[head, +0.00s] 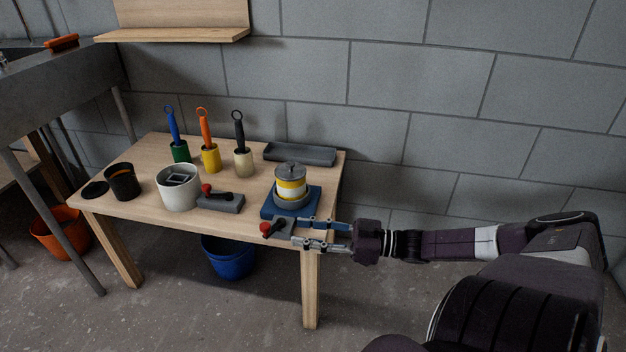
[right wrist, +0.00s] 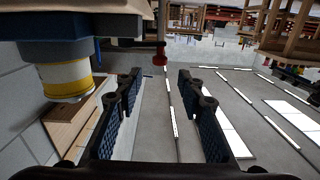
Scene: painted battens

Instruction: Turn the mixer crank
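The blue mixer base (head: 306,199) sits at the table's right front corner, carrying a yellow and white lidded can (head: 291,188). A grey block (head: 283,227) with a dark crank arm and a red knob (head: 265,227) is at its front. My right gripper (head: 298,231) comes in from the right, open and empty, its fingers by the block. In the right wrist view the red knob (right wrist: 160,54) appears ahead, in line with the gap between the open fingers (right wrist: 160,85); contact cannot be made out. The can (right wrist: 68,78) shows at the left there. My left gripper is not in view.
A second grey block with a red knob (head: 206,188) stands beside a white pot (head: 178,188). Several handled tools in holders (head: 210,157), a dark cup (head: 122,182) and a grey tray (head: 300,153) share the table (head: 150,208). A blue bucket (head: 229,259) is below.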

